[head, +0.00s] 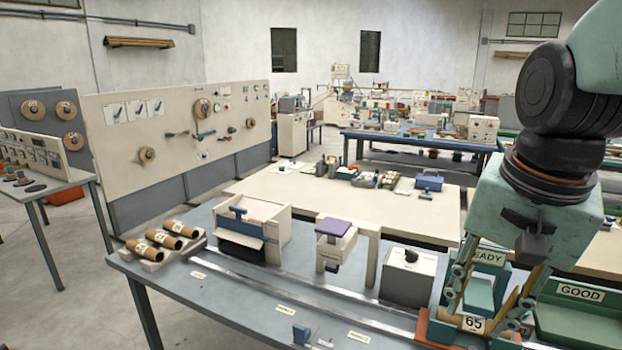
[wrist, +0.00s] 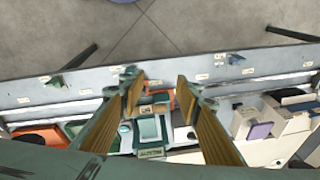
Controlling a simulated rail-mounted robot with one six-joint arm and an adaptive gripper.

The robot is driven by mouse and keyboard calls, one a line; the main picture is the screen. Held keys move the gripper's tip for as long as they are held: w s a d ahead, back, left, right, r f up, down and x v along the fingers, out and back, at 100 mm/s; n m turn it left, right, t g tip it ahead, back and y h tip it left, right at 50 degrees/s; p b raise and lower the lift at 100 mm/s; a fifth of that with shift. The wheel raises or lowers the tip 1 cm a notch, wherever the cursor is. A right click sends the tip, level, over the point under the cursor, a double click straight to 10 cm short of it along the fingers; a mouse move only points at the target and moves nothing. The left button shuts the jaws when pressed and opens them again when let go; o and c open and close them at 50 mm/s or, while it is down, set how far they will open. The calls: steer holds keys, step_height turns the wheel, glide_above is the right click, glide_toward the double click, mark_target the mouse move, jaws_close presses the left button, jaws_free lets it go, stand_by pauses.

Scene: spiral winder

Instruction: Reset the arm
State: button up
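My gripper (head: 482,308) hangs at the right of the head view, pointing down over the blue-grey bench. Its two fingers with tan pads are spread apart, and the wrist view also shows the open gripper (wrist: 158,88) with nothing clamped between the pads. A brown tube labelled 65 (head: 472,322) lies in an orange holder (head: 436,332), in line with the fingers in the head view. In the wrist view the tube (wrist: 153,108) looks small and beyond the fingertips, apart from them. The fingers partly hide the tube and holder in the head view.
A green READY tray (head: 488,257) stands behind the fingers, and a green GOOD tray (head: 580,292) is at the right. A grey box (head: 408,275) stands left of the gripper. Several brown tubes (head: 163,239) lie in a rack at far left. A metal rail (head: 300,292) crosses the bench.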

steer(key=s+a+r+n, duration=0.1)
steer(key=s+n, duration=0.1)
steer(key=s, duration=0.2)
steer(key=s+a+r+n+t, duration=0.1)
steer(key=s+a+n, duration=0.1)
steer(key=s+n, duration=0.1)
steer(key=s+a+r+n, duration=0.1)
steer(key=s+n, duration=0.2)
steer(key=s, duration=0.3)
steer(key=shift+a, duration=0.35)
steer(key=shift+d+r, duration=0.1)
steer(key=shift+d, duration=0.1)
